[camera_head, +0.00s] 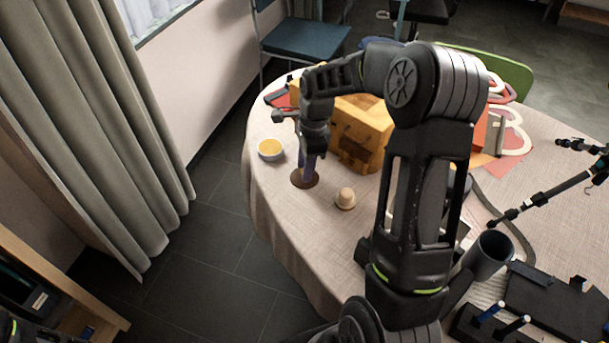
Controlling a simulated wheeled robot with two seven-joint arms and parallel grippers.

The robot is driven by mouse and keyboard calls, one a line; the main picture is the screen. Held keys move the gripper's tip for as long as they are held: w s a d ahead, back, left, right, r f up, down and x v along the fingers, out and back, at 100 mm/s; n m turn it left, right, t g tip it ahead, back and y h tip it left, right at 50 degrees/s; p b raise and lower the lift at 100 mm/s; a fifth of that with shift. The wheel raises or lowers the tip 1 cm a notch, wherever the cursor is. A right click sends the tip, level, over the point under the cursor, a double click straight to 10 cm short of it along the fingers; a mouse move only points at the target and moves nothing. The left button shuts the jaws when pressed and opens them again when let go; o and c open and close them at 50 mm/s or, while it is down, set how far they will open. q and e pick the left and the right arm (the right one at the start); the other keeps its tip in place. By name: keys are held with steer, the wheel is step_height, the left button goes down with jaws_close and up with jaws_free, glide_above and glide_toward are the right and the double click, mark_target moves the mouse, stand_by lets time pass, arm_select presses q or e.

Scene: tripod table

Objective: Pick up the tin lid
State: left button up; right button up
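A flat, round brown disc (304,180), which may be the tin lid, lies on the cloth near the table's left edge. A small round pale tin (271,150) with a yellow top stands up and left of it.
A small wooden piece (345,199) stands right of the disc. A yellow-brown box (362,132) stands behind, close to my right wrist. My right arm covers the middle of the round table (283,207). A black stand (560,299) and a dark cup (490,254) are at the right.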

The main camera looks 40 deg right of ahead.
jaws_close()
steer(key=shift+r, duration=0.1)
stand_by(0.4)
step_height(320, 180, up, 10)
stand_by(0.4)
stand_by(0.5)
